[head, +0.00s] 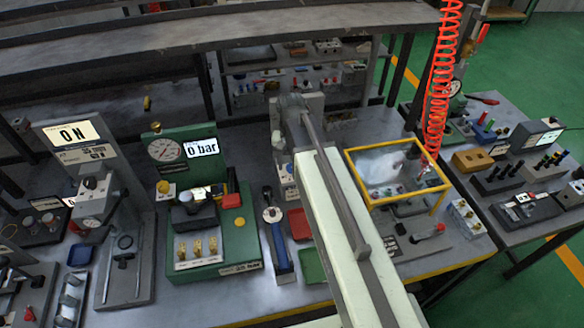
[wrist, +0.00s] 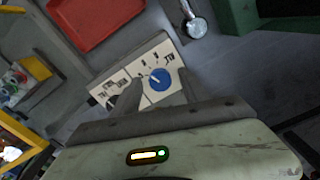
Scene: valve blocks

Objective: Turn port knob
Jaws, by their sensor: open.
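The port knob is a round blue dial (wrist: 160,80) with a white pointer mark, on a pale panel (wrist: 112,80) with dark printed labels, in the wrist view. My gripper (wrist: 158,90) is open, with one grey finger on each side of the blue knob. I cannot tell whether the fingers touch it. In the head view, my arm reaches over the bench and bends down to the pale panel (head: 286,178). My arm and gripper hide the knob there.
A red tray (head: 299,224) lies close to the panel, and a blue-handled tool (head: 281,245) lies to its left. A green gauge station (head: 215,240) reading 0 bar stands further left. A yellow-framed clear box (head: 397,170) stands to the right of my arm.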

